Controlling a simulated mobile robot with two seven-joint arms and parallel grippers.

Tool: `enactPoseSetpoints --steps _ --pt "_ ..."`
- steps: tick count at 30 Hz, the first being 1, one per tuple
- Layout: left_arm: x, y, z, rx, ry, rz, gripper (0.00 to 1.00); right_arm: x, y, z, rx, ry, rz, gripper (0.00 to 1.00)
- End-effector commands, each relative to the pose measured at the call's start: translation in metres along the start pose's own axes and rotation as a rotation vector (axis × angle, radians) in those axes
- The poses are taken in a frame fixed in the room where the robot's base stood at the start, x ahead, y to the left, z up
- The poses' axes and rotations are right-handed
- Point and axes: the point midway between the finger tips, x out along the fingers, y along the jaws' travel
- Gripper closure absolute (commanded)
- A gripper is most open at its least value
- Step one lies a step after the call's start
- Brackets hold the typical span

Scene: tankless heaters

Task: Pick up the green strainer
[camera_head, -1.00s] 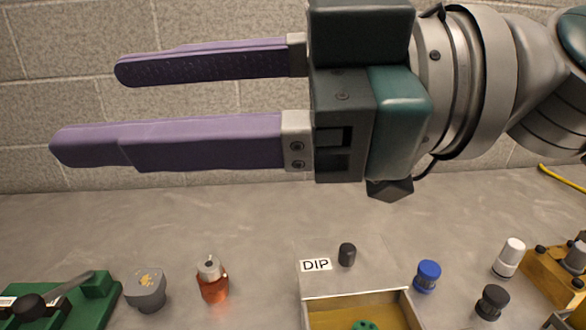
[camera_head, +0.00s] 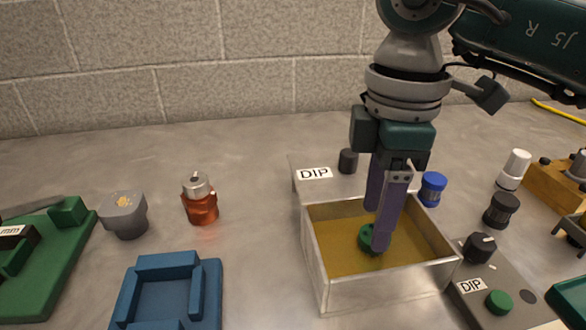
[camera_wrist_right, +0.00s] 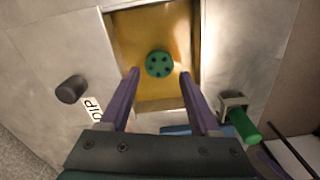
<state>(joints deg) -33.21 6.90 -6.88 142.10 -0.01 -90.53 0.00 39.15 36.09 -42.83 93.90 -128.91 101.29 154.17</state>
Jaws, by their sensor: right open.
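The green strainer (camera_head: 366,237) is a small round green piece with holes. It sits in the metal dip tray (camera_head: 338,293) over a yellow-brown bottom or liquid. My right gripper (camera_head: 377,228) points down over the tray, open, with its purple fingers reaching toward the strainer. In the head view one finger hides part of the strainer. In the right wrist view the strainer (camera_wrist_right: 159,64) shows between the lines of the two fingertips (camera_wrist_right: 160,72), with nothing held. Whether the fingers touch it cannot be told. My left gripper is not in view.
The tray's walls stand around the strainer. A blue-lidded jar (camera_head: 432,188) and dark knobs (camera_head: 348,161) are close by. An orange bottle (camera_head: 199,203), a grey piece (camera_head: 123,215) and a blue holder (camera_head: 168,295) stand left. A control box with a green button (camera_head: 499,302) is at right.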

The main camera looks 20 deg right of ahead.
Motion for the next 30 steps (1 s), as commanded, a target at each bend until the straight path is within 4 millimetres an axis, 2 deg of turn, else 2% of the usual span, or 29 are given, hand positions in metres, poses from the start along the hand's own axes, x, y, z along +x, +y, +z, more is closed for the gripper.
enactPoseSetpoints --steps 7,16,30 --pt "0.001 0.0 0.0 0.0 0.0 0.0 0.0 0.038 0.001 0.004 0.0 0.0 -0.003 0.37" --pt "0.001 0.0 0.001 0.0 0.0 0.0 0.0 0.044 0.002 0.004 -0.002 0.002 -0.001 0.37" --pt "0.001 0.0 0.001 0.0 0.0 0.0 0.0 0.044 0.002 0.004 -0.001 0.002 -0.001 0.89"
